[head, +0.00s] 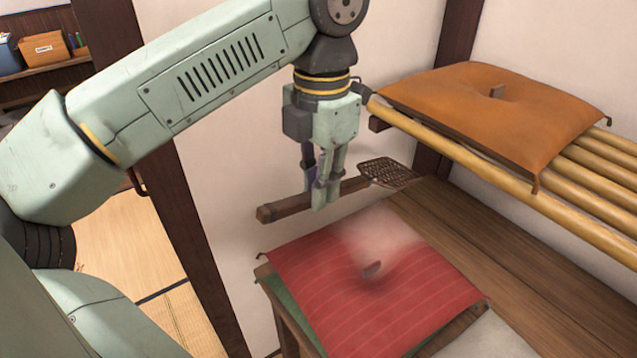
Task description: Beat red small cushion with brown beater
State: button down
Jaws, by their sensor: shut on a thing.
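The red cushion (330,290) has thin pale stripes and a tuft in its middle, and lies flat at the lower middle of the head view. A pale dusty patch (383,240) covers its far part. The brown beater has a square-sided handle (285,209) and a flat woven head (389,173). My gripper (325,192) points down and is shut on the beater's handle, above the red cushion's far left side. The beater is apart from the cushion, its head toward the right. The fingers hide part of the handle.
An orange cushion (480,108) lies on a rack of bamboo poles (590,205) at the right, close to the beater head. A wooden post (170,150) stands left of the cushion. Wooden boards (440,235) lie below the rack. A pale thing (490,338) shows at the bottom right.

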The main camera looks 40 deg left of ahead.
notch_tip(320, 180, down, 9)
jog(key=b, duration=0.7)
jog(key=shift+f, duration=0.2)
notch_tip(320, 180, up, 10)
jog(key=p, duration=0.7)
jog(key=shift+f, duration=0.25)
jog(key=shift+f+b, duration=0.95)
jog(key=shift+b, duration=0.2)
jog(key=shift+r, duration=0.15)
